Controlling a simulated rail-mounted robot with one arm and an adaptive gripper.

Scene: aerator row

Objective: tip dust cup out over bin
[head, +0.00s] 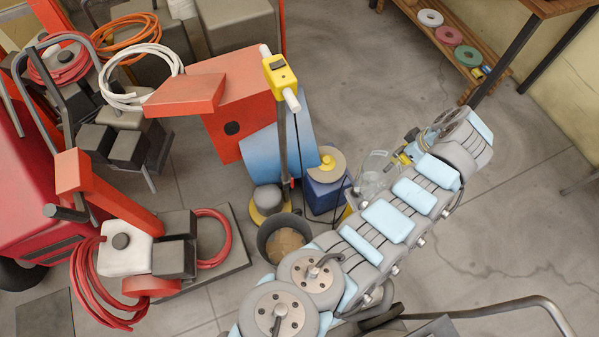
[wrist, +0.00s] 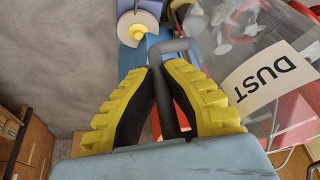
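The dust cup is a clear, see-through box with a white "DUST" label and a dark grey handle; in the wrist view its wall (wrist: 235,50) fills the upper right. My gripper (wrist: 168,72) has its yellow-and-black fingers closed in on the handle from both sides. In the head view the cup (head: 374,180) hangs beside my gripper (head: 402,158), right of the blue canister.
A yellow-handled upright machine (head: 281,75) stands behind the bin. Red machines with hoses (head: 95,275) fill the left. A wooden shelf (head: 463,62) is at upper right. Right floor is mostly clear.

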